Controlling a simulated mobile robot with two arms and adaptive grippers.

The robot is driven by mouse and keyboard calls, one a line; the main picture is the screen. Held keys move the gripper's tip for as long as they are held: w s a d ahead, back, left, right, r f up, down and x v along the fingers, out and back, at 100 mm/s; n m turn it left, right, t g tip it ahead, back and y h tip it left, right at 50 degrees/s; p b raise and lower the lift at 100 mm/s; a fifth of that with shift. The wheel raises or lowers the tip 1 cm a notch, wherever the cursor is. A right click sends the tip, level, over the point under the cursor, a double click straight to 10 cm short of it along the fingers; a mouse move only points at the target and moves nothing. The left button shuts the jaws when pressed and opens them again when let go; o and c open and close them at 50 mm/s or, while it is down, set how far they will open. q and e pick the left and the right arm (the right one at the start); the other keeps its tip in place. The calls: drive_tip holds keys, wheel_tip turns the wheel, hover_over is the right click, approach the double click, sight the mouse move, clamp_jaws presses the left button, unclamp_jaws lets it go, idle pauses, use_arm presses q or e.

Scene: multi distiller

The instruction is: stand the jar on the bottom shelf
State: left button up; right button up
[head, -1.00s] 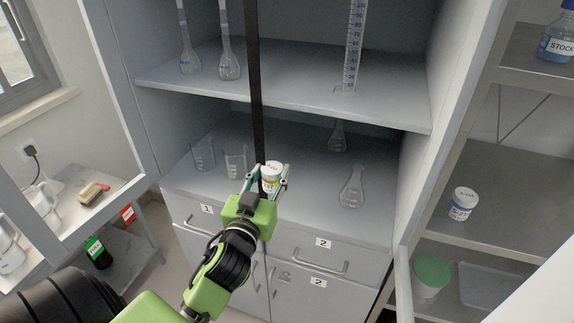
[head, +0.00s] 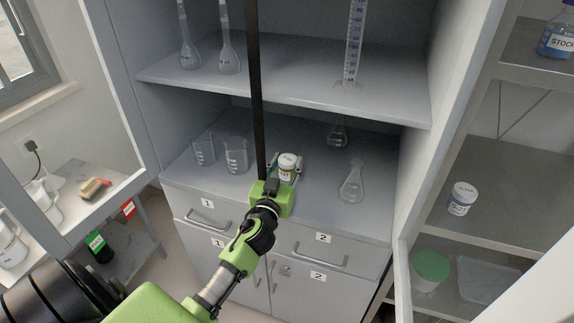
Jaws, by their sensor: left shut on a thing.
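The jar (head: 287,163) is small, with a white lid and a yellow-and-white label. It is upright between the fingers of my left gripper (head: 285,170), which is shut on it. The gripper reaches in over the bottom shelf (head: 318,205) of the open cabinet. I cannot tell whether the jar's base touches the shelf, since the gripper hides it. My right gripper is not in view.
Two beakers (head: 236,157) stand left of the jar. A conical flask (head: 351,183) stands to its right and another flask (head: 337,137) behind. A dark vertical bar (head: 257,90) crosses the opening. The upper shelf (head: 290,83) holds glassware. Bare shelf lies around the jar.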

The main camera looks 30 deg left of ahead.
use_arm(q)
drive_tip(key=shift+w, duration=0.15)
drive_tip(key=shift+f, duration=0.15)
drive_tip(key=o, duration=1.1)
drive_tip(key=shift+o, duration=0.2)
